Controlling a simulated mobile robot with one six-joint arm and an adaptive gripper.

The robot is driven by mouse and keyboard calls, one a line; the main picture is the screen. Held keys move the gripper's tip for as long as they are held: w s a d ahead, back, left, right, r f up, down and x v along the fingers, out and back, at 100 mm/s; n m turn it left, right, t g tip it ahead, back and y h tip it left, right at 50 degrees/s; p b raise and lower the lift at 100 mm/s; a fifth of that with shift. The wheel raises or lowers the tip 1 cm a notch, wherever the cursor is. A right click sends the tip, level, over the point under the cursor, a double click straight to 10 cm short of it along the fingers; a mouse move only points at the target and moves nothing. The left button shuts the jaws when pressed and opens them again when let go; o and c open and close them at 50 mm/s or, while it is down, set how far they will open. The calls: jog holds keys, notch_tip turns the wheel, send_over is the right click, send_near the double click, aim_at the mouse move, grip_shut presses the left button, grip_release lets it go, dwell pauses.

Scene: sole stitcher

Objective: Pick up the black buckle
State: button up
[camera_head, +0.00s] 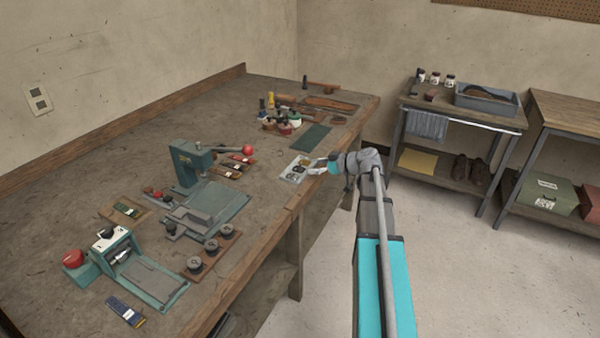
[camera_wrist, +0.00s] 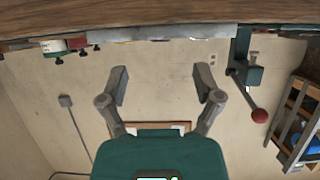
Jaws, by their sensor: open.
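A small pale tray (camera_head: 288,167) lies near the front edge of the workbench in the head view. Small dark pieces (camera_head: 298,169) and a brass-coloured piece lie in it. The black buckle may be among the dark ones, but they are too small to tell apart. My gripper (camera_head: 317,166) is just right of the tray, by the bench edge. In the wrist view my gripper (camera_wrist: 161,82) has its two fingers spread wide with nothing between them. The bench is at the top of that view, and no buckle can be made out there.
The workbench (camera_head: 235,105) holds a green press (camera_head: 191,165) with a red-knobbed lever left of the tray. A dark green mat (camera_head: 311,138), bottles and tools lie behind. A side table with a grey bin (camera_head: 488,99) stands at right. The floor between is clear.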

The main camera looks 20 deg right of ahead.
aim_at(299, 167)
jog(key=shift+w+a+f, duration=0.1)
jog(key=shift+w+a, duration=0.05)
jog(key=shift+w, duration=0.1)
jog(key=shift+b+x, duration=1)
jog(key=shift+x, duration=1.55)
jog(key=c, duration=0.9)
jog(key=shift+c, duration=0.3)
